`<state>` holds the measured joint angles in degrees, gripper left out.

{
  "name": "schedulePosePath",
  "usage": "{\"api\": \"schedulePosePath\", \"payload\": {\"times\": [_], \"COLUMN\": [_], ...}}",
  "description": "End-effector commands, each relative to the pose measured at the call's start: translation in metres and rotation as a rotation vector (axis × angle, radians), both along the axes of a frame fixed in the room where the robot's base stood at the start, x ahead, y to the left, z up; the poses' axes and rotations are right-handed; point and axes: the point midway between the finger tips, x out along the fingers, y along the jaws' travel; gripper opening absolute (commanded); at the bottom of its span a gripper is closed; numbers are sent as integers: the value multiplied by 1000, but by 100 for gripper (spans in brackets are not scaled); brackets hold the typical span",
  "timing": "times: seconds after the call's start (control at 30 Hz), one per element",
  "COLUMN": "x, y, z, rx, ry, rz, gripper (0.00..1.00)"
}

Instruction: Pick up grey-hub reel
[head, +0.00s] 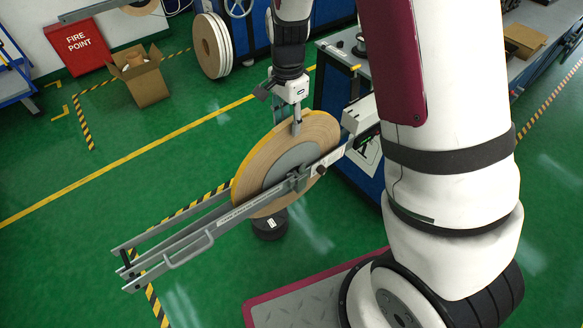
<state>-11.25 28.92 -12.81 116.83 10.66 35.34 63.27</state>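The grey-hub reel (254,160) is a large tan disc with a yellowish edge and a grey centre (290,163). It stands tilted at a long grey metal frame (215,228), whose front rail crosses its lower face. My gripper (297,128) comes down from above at the reel's upper part. One grey finger shows in front of the tan face near the top rim. The other finger is not clearly visible, so I cannot tell whether the gripper is closed on the reel or touches it.
A dark round base (269,224) stands on the floor below the reel. A blue machine cabinet (335,88) is close behind on the right. An open cardboard box (146,80), a red fire point box (78,50) and another large reel (211,45) stand further back. Green floor at left is clear.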

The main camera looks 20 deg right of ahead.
Motion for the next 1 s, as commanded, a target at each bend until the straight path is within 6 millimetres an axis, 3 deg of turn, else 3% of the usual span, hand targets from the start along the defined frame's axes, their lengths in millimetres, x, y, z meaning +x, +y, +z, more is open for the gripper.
{"api": "schedulePosePath", "payload": {"times": [0.23,0.53,0.87,1.0], "x": [-3,-5,-4,-4], "y": [-2,-3,-4,-4], "z": [-16,-54,-60,-60], "rx": [0,0,0,0], "ry": [3,2,-1,-1], "rz": [-1,0,0,0], "gripper": [38,38,38,7]}}
